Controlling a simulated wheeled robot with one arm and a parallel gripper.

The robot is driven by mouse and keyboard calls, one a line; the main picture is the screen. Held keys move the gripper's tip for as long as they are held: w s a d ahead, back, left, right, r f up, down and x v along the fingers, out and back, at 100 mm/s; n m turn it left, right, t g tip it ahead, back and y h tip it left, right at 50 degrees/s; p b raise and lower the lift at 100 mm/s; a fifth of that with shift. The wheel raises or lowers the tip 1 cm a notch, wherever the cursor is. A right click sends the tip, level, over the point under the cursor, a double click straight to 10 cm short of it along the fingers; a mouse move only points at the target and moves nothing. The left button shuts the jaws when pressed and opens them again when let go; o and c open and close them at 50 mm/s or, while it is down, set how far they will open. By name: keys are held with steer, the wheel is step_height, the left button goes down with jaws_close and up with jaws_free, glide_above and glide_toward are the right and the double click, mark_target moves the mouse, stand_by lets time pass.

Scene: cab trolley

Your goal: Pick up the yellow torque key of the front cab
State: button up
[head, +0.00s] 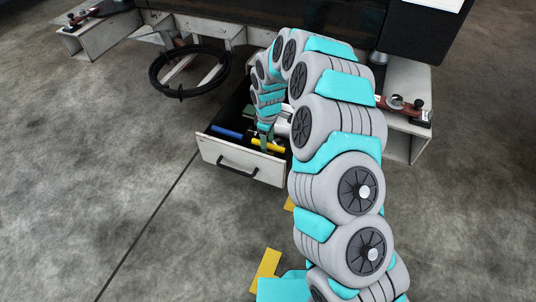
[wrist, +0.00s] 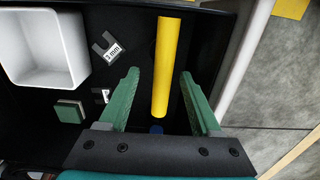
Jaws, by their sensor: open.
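The yellow torque key (wrist: 161,60) is a yellow rod lying in the dark-lined open drawer (head: 228,158). In the wrist view it runs from the top edge down to between the fingers of my gripper (wrist: 158,82). My gripper is open, with one green finger on each side of the key and a gap to both. In the head view the key (head: 270,146) shows near the right side of the drawer, and my gripper (head: 265,138) reaches down over it, partly covering it. Whether the fingers touch the drawer floor I cannot tell.
A blue rod (head: 227,132) lies left of the key. A white bin (wrist: 42,42), a grey piece marked "3 mm" (wrist: 108,48) and a green block (wrist: 70,111) are in the drawer. The drawer's wall (wrist: 245,60) stands close to the right finger. A black ring (head: 188,70) is to the left.

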mark_target(268, 150)
steer(key=f, duration=0.4)
steer(key=shift+s+d+f, duration=0.2)
steer(key=shift+s+f, duration=0.05)
steer(key=shift+f, duration=0.15)
jaws_close()
stand_by(1.0)
